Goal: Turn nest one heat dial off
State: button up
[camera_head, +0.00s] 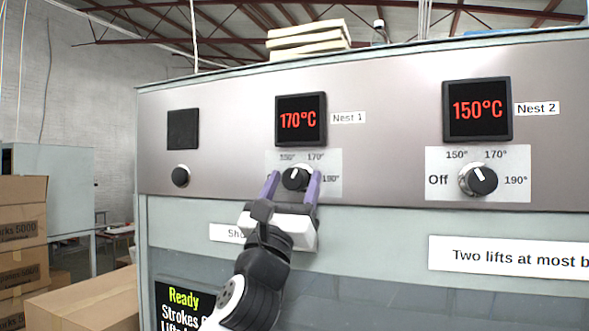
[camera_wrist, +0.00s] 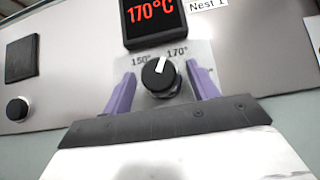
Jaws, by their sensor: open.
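The nest one heat dial (camera_head: 297,178) is a black knob with a white pointer line, below the Nest 1 display (camera_head: 301,120) that reads 170°C in red. In the wrist view the dial (camera_wrist: 159,75) has its pointer turned up and slightly right, toward the 170° mark. My gripper (camera_head: 295,187) has its two purple fingers apart, one on each side of the dial. In the wrist view the gripper (camera_wrist: 162,90) is open around the knob, with gaps seen beside it. My gripper hides the dial's "Off" label.
To the right is the Nest 2 dial (camera_head: 478,180) with its display (camera_head: 477,109) reading 150°C. To the left are a dark blank square (camera_head: 183,129) and a black round knob (camera_head: 181,176). Cardboard boxes (camera_head: 86,301) stand at the lower left.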

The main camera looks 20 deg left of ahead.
jog(key=shift+w+r, duration=0.45)
jog(key=shift+w, duration=0.05)
jog(key=c, duration=1)
